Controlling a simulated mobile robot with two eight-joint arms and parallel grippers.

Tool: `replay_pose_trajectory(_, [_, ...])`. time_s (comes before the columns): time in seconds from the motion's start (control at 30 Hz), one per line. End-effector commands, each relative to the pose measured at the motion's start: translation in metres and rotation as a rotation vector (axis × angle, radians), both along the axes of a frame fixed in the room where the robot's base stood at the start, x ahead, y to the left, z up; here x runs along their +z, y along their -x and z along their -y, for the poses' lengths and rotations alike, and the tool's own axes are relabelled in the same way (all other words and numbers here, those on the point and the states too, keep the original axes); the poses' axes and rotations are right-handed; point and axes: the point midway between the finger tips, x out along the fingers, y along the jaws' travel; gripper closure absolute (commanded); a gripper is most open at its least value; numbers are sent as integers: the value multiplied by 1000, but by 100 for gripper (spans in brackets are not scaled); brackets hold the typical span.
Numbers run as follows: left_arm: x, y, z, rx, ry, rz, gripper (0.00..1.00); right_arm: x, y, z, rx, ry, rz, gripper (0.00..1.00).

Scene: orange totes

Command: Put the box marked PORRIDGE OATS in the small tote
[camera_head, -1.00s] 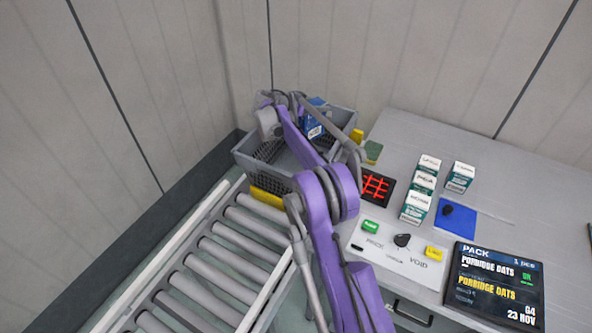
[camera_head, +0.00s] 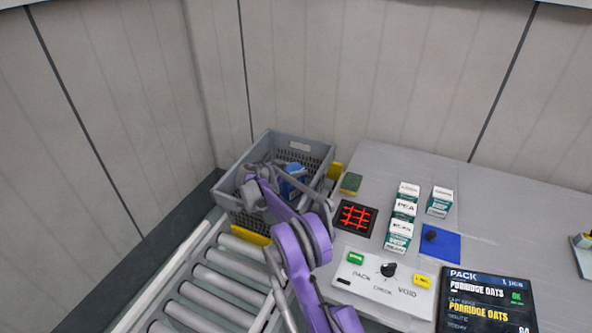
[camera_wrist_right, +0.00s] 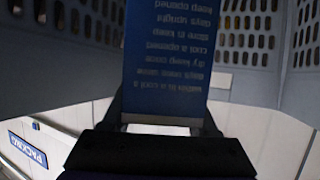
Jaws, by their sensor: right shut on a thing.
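A blue box (camera_head: 293,180) is inside the grey tote (camera_head: 262,140) at the end of the rollers. In the right wrist view the blue box (camera_wrist_right: 165,55) carries small lines of upside-down print; no product name is readable there. My right gripper (camera_head: 277,181) is shut on it, down inside the tote below the rim. The perforated grey tote walls (camera_wrist_right: 250,50) stand on both sides of the box in the wrist view. Whether the box touches the tote floor is hidden. My left gripper is not in view.
A roller conveyor (camera_head: 205,290) leads up to the tote. On the grey table (camera_head: 400,165) to the right are several white-and-green cartons (camera_head: 401,225), a green-and-yellow sponge (camera_head: 351,184), a button panel (camera_head: 385,285) and a screen (camera_head: 487,303) reading PORRIDGE OATS.

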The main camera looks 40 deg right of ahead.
Motion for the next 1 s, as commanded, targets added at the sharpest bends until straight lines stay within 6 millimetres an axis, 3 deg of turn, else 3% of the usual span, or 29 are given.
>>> replay_pose_trajectory(0.63, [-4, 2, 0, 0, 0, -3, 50, -11, 0, 0, 0, 1, 0, 100])
replay_pose_trajectory(0.67, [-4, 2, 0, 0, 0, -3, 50, -11, 0, 0, 0, 0, 0, 37])
replay_pose_trajectory(0.8, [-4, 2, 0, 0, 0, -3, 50, -11, 0, 0, 0, 0, 0, 12])
replay_pose_trajectory(1.0, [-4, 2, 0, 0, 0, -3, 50, -11, 0, 0, 0, 0, 0, 10])
